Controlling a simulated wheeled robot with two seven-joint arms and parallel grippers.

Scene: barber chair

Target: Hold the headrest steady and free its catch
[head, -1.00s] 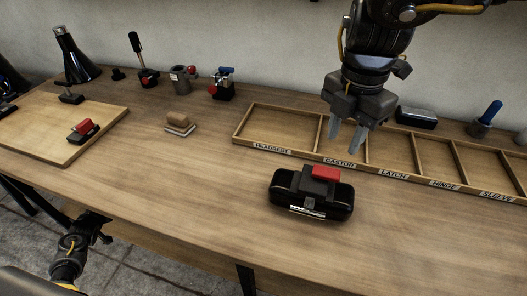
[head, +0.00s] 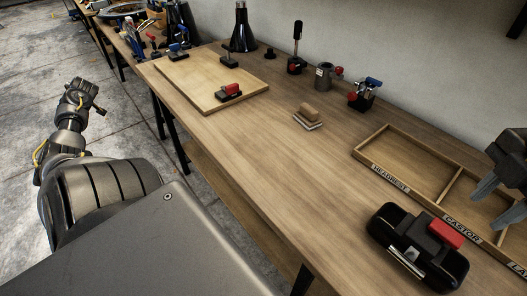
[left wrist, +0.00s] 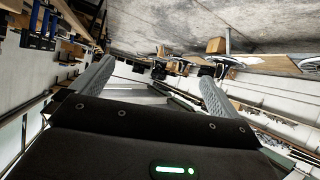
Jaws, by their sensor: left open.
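The headrest (head: 388,224) is a glossy black rounded block with a red piece (head: 445,234) on top and a silvery strip at its front. It lies on the bench in front of the labelled tray. Which part is its catch is not clear. My right gripper (head: 498,203) hangs above the tray near the right edge, beyond the headrest and apart from it, its two grey fingers spread and empty, partly cut off by the frame. My left gripper is off to the left, away from the bench; the left wrist view shows its fingers (left wrist: 155,92) wide apart with nothing between them.
The tray (head: 365,178) has compartments labelled HEADREST and CASTOR. A wooden board (head: 190,80) holds a small red-and-black piece (head: 229,91).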

